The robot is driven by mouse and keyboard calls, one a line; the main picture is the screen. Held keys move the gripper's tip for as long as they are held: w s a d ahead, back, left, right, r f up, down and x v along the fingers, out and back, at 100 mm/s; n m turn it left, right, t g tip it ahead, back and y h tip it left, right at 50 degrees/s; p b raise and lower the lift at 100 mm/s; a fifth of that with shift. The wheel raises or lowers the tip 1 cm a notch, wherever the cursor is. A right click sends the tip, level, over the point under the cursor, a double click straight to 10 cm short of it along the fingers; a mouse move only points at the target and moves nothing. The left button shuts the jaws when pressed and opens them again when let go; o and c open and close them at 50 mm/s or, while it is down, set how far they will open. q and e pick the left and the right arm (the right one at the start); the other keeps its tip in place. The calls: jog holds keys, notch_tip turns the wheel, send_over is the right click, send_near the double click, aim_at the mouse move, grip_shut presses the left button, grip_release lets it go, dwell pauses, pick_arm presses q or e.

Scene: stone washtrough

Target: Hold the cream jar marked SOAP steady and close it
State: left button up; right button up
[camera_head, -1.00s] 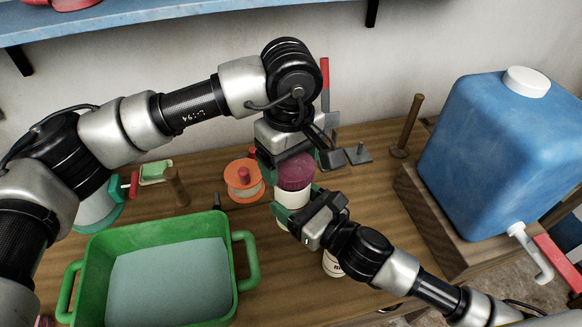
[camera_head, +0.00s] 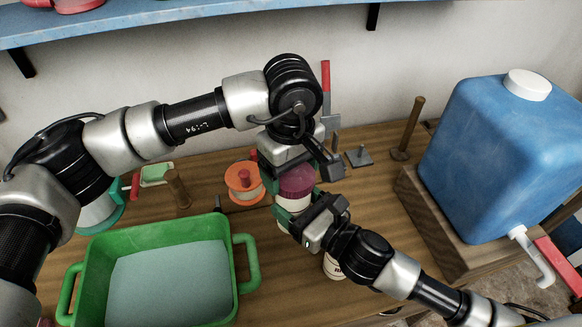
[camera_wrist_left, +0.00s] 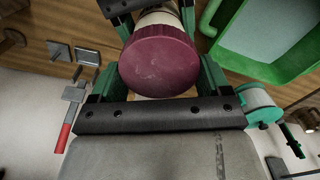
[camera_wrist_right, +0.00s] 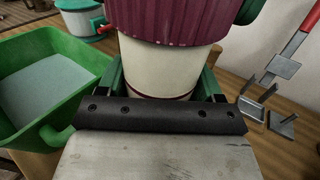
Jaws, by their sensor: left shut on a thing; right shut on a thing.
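The cream jar (camera_head: 289,205) stands upright on the table, partly covered by my grippers; its SOAP marking is not readable. It shows larger in the right wrist view (camera_wrist_right: 160,70). The maroon ribbed lid (camera_head: 297,183) sits over the jar's top; I cannot tell whether it is fully seated. My left gripper (camera_head: 294,170) comes from above and is shut on the lid, whose round top (camera_wrist_left: 158,60) lies between its green fingers in the left wrist view. My right gripper (camera_head: 292,214) is shut around the jar body below the lid.
A green basin (camera_head: 240,270) of water is at the left. An orange-flanged spool (camera_head: 243,182) stands just left of the jar. A white labelled container (camera_head: 333,268) is under my right arm. A blue jug (camera_head: 500,150) stands at the right. A red-handled tool (camera_head: 326,90) is behind.

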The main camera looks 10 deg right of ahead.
pick_arm(q)
jog(key=shift+f, duration=0.55)
pick_arm(e)
grip_shut()
pick_arm(q)
jog(key=m, duration=0.4)
jog(key=shift+d+m, duration=0.15)
jog(key=shift+m, duration=0.25)
jog(key=m, duration=0.4)
jog(key=shift+d, duration=0.1)
jog(key=m, duration=0.6)
jog(key=shift+d, duration=0.15)
jog(key=m, duration=0.4)
jog(key=shift+s+m, duration=0.1)
jog(key=shift+m, duration=0.2)
jog(key=o, duration=0.9)
